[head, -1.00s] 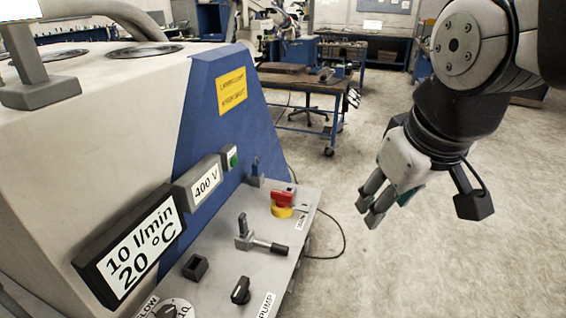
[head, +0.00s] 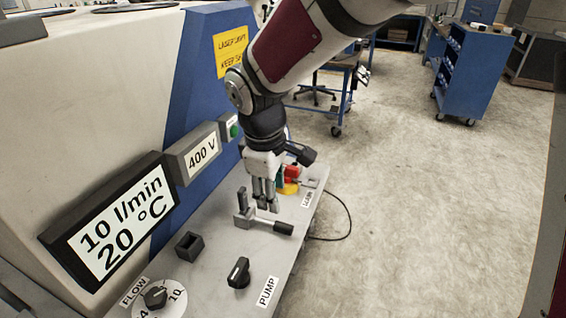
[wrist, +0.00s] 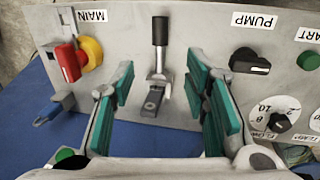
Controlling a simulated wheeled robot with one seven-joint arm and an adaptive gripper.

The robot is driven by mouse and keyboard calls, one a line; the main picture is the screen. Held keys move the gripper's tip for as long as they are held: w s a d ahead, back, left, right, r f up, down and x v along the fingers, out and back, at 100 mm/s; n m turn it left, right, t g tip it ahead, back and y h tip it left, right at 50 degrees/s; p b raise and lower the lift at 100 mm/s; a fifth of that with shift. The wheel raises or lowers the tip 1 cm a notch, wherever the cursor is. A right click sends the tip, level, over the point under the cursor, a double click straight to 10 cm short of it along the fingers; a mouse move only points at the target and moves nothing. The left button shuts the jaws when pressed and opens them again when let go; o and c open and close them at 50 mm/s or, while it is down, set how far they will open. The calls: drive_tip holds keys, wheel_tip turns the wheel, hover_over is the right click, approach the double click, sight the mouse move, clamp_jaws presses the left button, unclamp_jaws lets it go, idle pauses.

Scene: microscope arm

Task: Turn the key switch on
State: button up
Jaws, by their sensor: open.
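My gripper (head: 266,203) is open and empty, pointing down over the grey control panel (head: 218,265). It is close to a grey fixture with an upright tab (head: 242,198) and a black-handled lever (head: 283,228). In the wrist view, that upright tab (wrist: 152,101) shows between the green-padded fingers, with no contact I can make out. The black handle (wrist: 160,32) points away from the gripper.
A red and yellow switch (wrist: 76,61) beside the MAIN label is left of the fingers. The black PUMP knob (wrist: 249,61) and FLOW dial (wrist: 279,123) are right. The machine's blue side (head: 197,70) rises close to my arm.

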sight(280, 224)
drive_tip(key=f, duration=0.4)
drive_tip(key=w+f, duration=0.1)
drive_tip(key=f, duration=0.3)
drive_tip(key=w+d+f, duration=0.1)
drive_tip(key=f, duration=0.4)
drive_tip(key=shift+w, duration=0.15)
clamp_jaws()
